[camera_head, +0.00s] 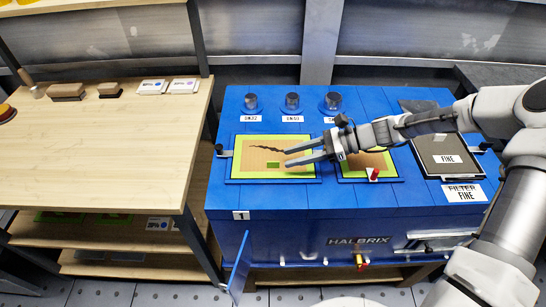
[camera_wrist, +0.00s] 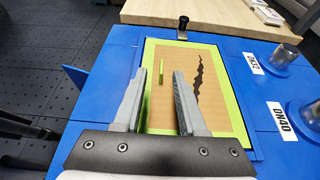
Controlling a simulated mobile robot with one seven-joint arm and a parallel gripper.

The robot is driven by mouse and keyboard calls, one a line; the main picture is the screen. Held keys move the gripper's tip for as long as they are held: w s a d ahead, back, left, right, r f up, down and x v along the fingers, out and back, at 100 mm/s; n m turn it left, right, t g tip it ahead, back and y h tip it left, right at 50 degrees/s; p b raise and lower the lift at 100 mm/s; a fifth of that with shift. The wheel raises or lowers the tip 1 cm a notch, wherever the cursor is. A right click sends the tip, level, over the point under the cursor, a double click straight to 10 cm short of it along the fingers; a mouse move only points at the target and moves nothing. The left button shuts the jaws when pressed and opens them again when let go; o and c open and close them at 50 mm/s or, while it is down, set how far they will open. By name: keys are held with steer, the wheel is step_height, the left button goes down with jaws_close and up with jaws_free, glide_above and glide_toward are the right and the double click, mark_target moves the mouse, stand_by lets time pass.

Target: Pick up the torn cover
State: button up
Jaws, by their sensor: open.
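The torn cover (camera_head: 250,168) is a tan panel with a green border and a dark jagged tear, lying flat at the left of the blue cabinet's top. It also shows in the wrist view (camera_wrist: 217,105), with the tear to the right and a small upright green tab (camera_wrist: 162,72) on it. My gripper (camera_head: 286,158) is open over the right part of the cover, its fingers pointing left. In the wrist view my gripper (camera_wrist: 168,75) has its two fingers apart with the tab between and beyond their tips. Nothing is held.
A second green-bordered panel (camera_head: 351,165) lies to the right, with a red-handled part (camera_head: 374,174) at its front edge. Several capped ports (camera_head: 292,102) stand behind. A dark filter panel (camera_head: 437,165) is at right. A wooden bench (camera_head: 110,150) adjoins on the left. A clamp (camera_head: 220,150) sits at the cover's left edge.

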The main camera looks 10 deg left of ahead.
mark_target(276, 162)
steer(key=x, duration=0.3)
steer(key=b+x, duration=0.1)
steer(key=x, duration=0.2)
steer(key=shift+w+a+f, duration=0.1)
steer(key=shift+a+f, duration=0.05)
steer(key=shift+f, duration=0.15)
jaws_close()
